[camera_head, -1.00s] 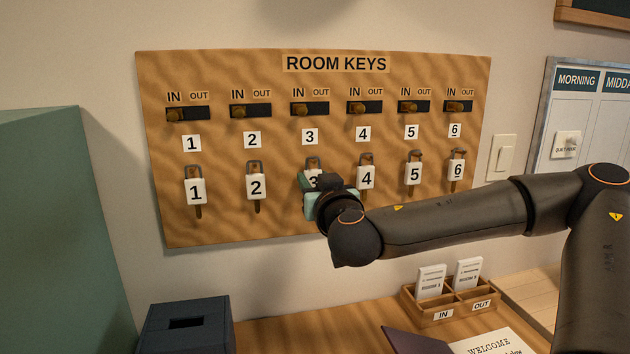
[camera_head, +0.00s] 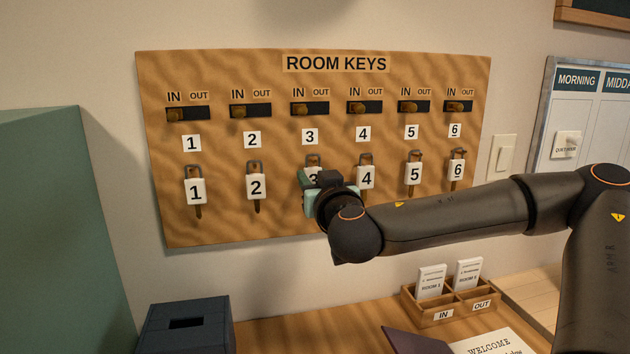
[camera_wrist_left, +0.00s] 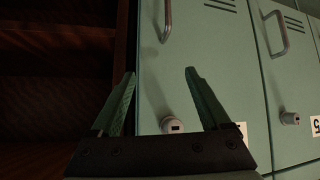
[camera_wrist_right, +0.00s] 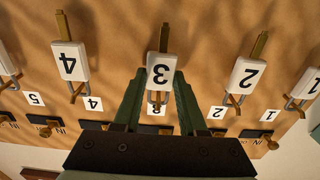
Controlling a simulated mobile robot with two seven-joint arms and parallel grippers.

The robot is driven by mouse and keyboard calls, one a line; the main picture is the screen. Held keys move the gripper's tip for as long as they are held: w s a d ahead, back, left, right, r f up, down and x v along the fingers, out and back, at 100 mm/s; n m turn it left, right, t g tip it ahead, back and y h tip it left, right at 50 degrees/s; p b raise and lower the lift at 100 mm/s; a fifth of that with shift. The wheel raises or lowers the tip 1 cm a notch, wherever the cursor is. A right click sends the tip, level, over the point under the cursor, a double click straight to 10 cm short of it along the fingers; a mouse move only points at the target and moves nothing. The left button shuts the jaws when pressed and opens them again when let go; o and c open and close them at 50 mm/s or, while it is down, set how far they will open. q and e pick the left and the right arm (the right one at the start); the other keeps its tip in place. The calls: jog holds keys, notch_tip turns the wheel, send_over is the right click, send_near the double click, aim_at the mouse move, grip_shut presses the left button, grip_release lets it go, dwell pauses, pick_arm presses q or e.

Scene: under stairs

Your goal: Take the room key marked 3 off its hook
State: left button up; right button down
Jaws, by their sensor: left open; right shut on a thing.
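The key marked 3 (camera_head: 313,174) has a white tag and sits under the number 3 label on the wooden key board (camera_head: 235,220). My right gripper (camera_head: 311,190) is shut on its tag and hides most of it in the head view. In the right wrist view the tag (camera_wrist_right: 161,72) shows upside down between the fingertips, with its metal loop at the hook; I cannot tell whether the loop is clear of the hook. My left gripper (camera_wrist_left: 160,75) is open and empty, in front of green lockers (camera_wrist_left: 225,70).
Key 2 (camera_head: 256,187) and key 4 (camera_head: 367,177) hang close on either side. A row of IN/OUT sliders (camera_head: 310,108) runs above. Below are a dark blue box (camera_head: 187,325) and a wooden card holder (camera_head: 440,313).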

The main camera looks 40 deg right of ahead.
jog(key=shift+r, duration=0.35)
jog(key=shift+b+v, duration=0.7)
jog(key=shift+v, duration=1.8)
jog(key=b+v, duration=0.6)
jog(key=shift+b, duration=0.35)
jog(key=shift+d, duration=0.1)
